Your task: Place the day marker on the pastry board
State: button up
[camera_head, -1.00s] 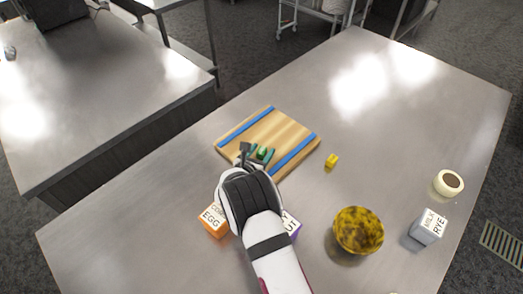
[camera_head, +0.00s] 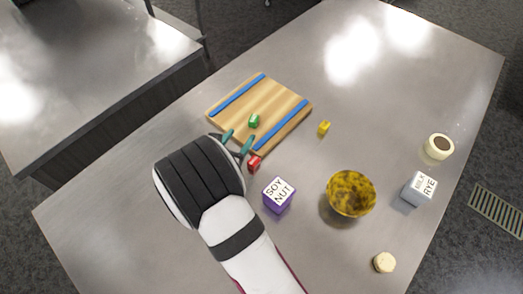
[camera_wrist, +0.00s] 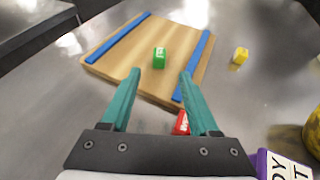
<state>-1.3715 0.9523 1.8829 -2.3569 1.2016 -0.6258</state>
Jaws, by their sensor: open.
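The pastry board (camera_head: 284,99) is a light wooden board with two blue strips along opposite sides. A small green marker block (camera_head: 254,121) with white lettering rests on its bare wood between the strips; it also shows in the wrist view (camera_wrist: 159,58). I cannot read the lettering. My gripper (camera_head: 239,141) is open and empty at the board's near edge. In the wrist view the teal fingers (camera_wrist: 160,75) point toward the green block, which lies beyond their tips, untouched. A red block (camera_head: 254,163) lies on the table off the board, near the right finger.
A yellow block (camera_head: 324,127) lies right of the board. A purple SOY NUT box (camera_head: 279,195), a mottled yellow bowl (camera_head: 350,194), a grey MILK RYE box (camera_head: 419,188), a cream cup (camera_head: 438,147) and a cream disc (camera_head: 384,262) stand right. The table's far right is clear.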

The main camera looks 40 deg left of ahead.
jog(key=w+d+r+m+h, duration=0.55)
jog(key=w+d+m, duration=0.2)
jog(key=d, duration=0.35)
jog(key=w+d+r+m+g+h, duration=0.1)
jog(key=d+r+m+g+h, duration=0.2)
jog(key=d+m, duration=0.6)
jog(key=w+d+r+m+g+h, duration=0.1)
jog(key=d+r+m+h, duration=0.3)
jog(key=d, duration=0.9)
jog(key=s+d+r+m+g+y, duration=0.25)
jog(key=s+d+m+g, duration=0.55)
jog(key=s+d+m, duration=0.65)
jog(key=s+a+m+y, duration=0.6)
jog(key=s+m, duration=0.2)
jog(key=m, duration=0.3)
jog(key=shift+s+a+r+g+y, duration=0.15)
jog(key=shift+s+g+y, duration=0.15)
jog(key=shift+s+y, duration=0.1)
